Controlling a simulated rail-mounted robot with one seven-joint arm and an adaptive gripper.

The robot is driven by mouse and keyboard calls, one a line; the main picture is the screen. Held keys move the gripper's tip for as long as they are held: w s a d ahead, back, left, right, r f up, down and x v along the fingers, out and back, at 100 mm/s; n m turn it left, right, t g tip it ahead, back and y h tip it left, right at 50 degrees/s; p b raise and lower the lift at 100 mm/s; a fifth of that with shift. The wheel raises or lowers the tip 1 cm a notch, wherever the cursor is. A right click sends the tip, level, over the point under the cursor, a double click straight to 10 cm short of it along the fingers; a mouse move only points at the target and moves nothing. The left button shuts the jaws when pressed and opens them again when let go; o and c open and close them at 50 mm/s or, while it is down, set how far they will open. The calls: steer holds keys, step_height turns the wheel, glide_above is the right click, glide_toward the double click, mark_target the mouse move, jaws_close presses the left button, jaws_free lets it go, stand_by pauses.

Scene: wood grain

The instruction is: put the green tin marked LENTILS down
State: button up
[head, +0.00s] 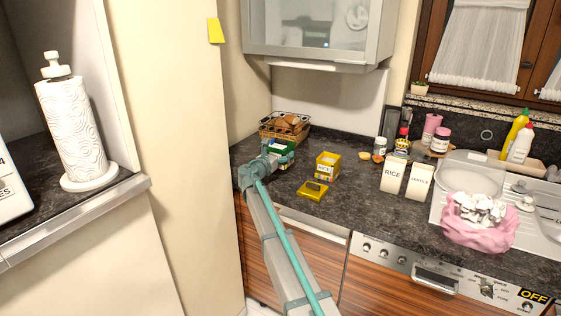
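A green tin (284,147) shows near the back left of the dark counter, just beyond the end of my arm. It looks open at the top, with a pale lower part. Any LENTILS marking on it is too small to read. My gripper (271,161) is right against it in the picture and hides its lower left part. The fingers are too small and hidden to tell whether they are shut on the tin, and I cannot tell whether the tin touches the counter.
A yellow tin (327,167) and a yellow lid (313,190) lie to the right. A wire basket (285,127) stands behind. A white RICE packet (393,176) and another white packet (419,181) stand farther right. The counter (350,207) is clear in front of them.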

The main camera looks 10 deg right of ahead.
steer(key=shift+w+f, duration=0.2)
steer(key=shift+f, duration=0.75)
steer(key=shift+w+f, duration=0.15)
steer(key=shift+f, duration=0.75)
steer(key=shift+f, duration=0.1)
steer(key=o, duration=1.2)
steer(key=shift+o, duration=0.2)
steer(key=b+v, duration=0.1)
steer(key=v, duration=1.1)
